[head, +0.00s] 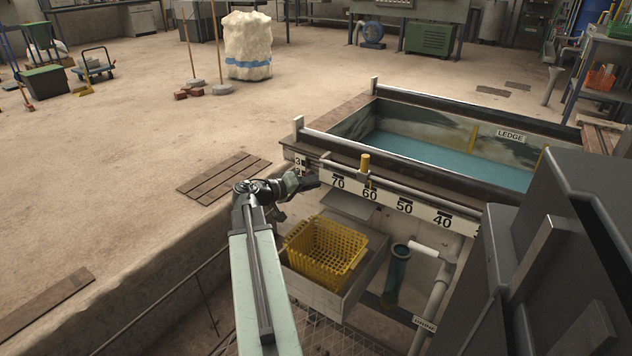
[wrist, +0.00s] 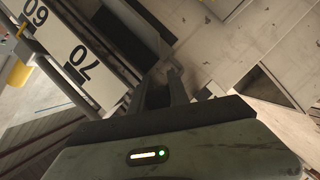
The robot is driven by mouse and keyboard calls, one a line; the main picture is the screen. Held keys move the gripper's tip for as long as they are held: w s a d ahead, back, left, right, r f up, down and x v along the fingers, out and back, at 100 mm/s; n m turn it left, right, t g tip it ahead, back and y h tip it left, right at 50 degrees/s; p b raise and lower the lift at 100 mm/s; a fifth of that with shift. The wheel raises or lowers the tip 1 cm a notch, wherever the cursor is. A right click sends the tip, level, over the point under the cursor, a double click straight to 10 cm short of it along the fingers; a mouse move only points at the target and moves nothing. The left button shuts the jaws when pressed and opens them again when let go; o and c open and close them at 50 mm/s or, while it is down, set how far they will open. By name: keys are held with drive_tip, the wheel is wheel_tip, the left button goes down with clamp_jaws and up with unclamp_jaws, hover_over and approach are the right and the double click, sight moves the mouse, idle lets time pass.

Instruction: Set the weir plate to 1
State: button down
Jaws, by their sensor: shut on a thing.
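My gripper (head: 310,182) is at the left front corner of the tank, below the rail and left of the 70 mark. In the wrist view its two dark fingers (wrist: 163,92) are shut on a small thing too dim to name. I cannot surely pick out the weir plate. A white label with a 3 (head: 298,161) sits at the tank's left corner, partly cut off. No 1 mark is readable in either view.
The tank (head: 480,205) holds blue water. Its front scale reads 70, 60, 50, 40, with a yellow marker (head: 365,163) near 60. A dark panel fills the right foreground.

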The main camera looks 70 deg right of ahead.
wheel_tip(320, 180, down, 4)
drive_tip(key=b, duration=0.4)
drive_tip(key=shift+s+a+f, duration=0.1)
drive_tip(key=c, duration=1.5)
unclamp_jaws()
drive_tip(key=shift+f, duration=0.1)
drive_tip(key=p+v, duration=0.1)
drive_tip(key=v, duration=0.6)
drive_tip(key=shift+w+a, duration=0.25)
drive_tip(key=shift+w, duration=0.05)
